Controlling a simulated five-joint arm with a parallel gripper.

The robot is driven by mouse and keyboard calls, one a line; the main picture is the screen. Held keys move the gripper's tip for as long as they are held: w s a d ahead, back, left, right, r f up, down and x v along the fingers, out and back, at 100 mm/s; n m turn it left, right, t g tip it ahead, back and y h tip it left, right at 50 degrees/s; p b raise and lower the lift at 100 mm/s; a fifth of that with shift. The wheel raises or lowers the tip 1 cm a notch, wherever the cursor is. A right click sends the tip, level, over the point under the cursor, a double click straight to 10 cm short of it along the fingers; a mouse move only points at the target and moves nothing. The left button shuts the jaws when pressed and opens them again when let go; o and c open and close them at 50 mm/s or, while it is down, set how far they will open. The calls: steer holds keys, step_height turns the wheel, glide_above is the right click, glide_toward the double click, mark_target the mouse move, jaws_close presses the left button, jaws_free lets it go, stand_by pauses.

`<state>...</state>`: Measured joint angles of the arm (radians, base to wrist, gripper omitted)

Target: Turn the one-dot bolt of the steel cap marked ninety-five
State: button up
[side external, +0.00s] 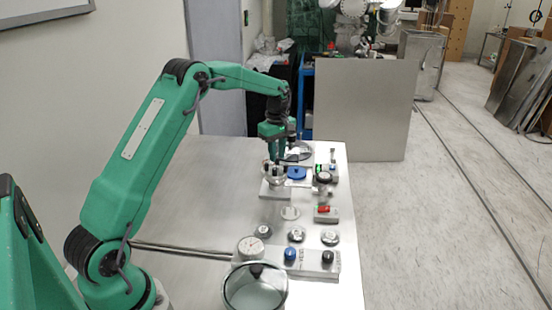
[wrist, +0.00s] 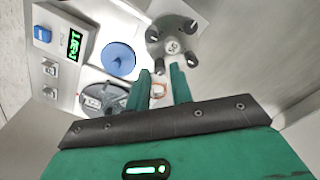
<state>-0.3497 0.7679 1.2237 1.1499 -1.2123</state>
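The steel cap (wrist: 172,42) is a round metal disc with several dark-ended bolts around its rim and a small mark at its centre, too small to read surely. In the side view the cap (side external: 275,178) sits on a pale block, partly hidden under my gripper (side external: 276,158). In the wrist view my gripper (wrist: 161,69) has its two green fingers apart, at the cap's near rim. One bolt (wrist: 162,67) shows between the fingertips; contact cannot be told. The dots on the bolts cannot be made out.
A blue disc (wrist: 118,59) and a panel with a green display (wrist: 75,43) stand left of the cap. A glass-lidded pot (side external: 255,290) and several knobs stand nearer; the table's left (side external: 200,190) is clear.

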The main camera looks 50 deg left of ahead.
steer(key=shift+f, duration=1)
jaws_close()
